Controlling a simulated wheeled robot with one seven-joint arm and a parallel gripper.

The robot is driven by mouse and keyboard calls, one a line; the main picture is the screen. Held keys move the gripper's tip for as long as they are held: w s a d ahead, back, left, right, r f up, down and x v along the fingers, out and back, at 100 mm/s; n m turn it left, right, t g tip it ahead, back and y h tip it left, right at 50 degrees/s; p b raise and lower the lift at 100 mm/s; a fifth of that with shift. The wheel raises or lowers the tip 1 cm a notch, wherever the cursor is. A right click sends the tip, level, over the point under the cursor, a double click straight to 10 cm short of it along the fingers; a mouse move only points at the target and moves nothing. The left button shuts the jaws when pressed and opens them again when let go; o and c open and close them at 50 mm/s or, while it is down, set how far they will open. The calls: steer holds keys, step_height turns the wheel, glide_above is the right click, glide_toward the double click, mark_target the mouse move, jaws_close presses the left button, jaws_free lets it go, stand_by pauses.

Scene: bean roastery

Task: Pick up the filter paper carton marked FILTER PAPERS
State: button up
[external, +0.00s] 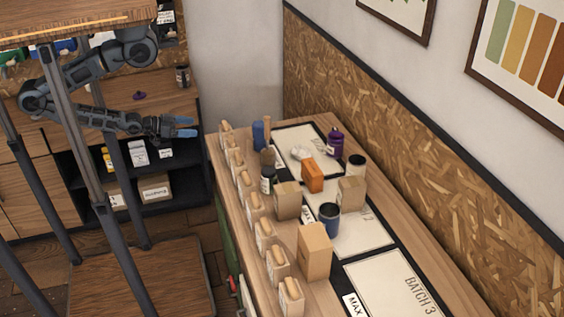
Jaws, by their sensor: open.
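I cannot read FILTER PAPERS on any carton from here. The low dark shelf at the left holds small cartons: a white carton (138,153) with dark print, and a brown box (154,187) with a white label too small to read. A smaller pale box (116,196) stands to its left, partly hidden by a post. My gripper (186,127) has blue fingertips, spread apart with nothing between them. It points right, in the picture above and to the right of the white carton, short of the counter's left end.
The wooden counter (345,290) at the right is crowded with a row of tan bags (264,236), an orange box (312,175), a blue-banded cup (329,217) and a purple canister (335,143). A wooden stool-like top (140,285) stands low at the front left.

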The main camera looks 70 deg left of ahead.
steer(key=shift+o, duration=0.9)
